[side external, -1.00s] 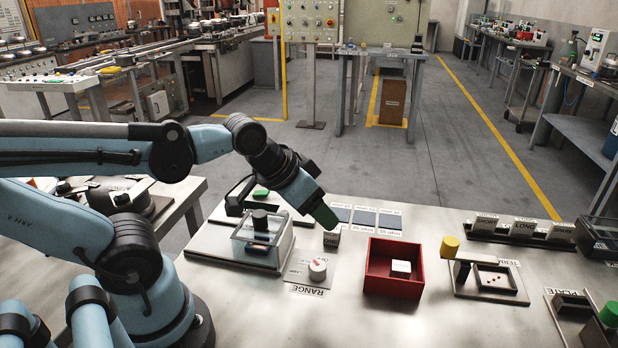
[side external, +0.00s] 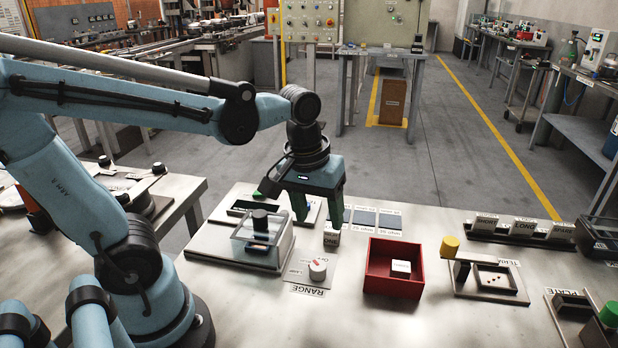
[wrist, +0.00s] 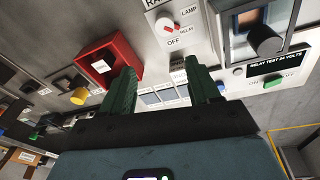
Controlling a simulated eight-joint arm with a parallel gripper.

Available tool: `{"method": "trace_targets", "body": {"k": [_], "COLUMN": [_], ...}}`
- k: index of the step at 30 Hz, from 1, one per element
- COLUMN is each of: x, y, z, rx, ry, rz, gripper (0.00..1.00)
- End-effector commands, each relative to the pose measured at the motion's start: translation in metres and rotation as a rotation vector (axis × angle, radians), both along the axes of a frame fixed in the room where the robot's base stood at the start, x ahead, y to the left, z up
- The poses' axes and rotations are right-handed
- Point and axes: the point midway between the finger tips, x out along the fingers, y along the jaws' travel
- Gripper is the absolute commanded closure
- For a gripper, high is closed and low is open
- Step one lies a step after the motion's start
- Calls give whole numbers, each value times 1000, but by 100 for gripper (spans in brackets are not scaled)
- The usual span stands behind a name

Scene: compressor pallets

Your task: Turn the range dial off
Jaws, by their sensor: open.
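The range dial (side external: 318,268) is a round white knob with a red mark, on a flat plate labelled RANGE on the table. In the wrist view the dial (wrist: 168,24) is at the top middle. The words LAMP, RELAY and OFF stand around it, and its red mark slants. My gripper (side external: 318,218) points down, behind and above the dial, near a small block labelled ONE (side external: 331,236). Its two green fingers are apart with nothing between them. In the wrist view my gripper (wrist: 160,78) has the dial beyond its fingertips, not touching.
A clear-covered box with a black knob (side external: 262,240) stands left of the dial. A red tray (side external: 394,282) with a white block stands to the right. A fixture with a yellow knob (side external: 449,246) is farther right. The table in front of the dial is clear.

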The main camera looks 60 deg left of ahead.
Motion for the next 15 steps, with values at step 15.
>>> {"method": "trace_targets", "body": {"k": [15], "x": [2], "y": [-1], "z": [-16], "rx": [-20], "ry": [181], "rz": [231], "gripper": [39]}}
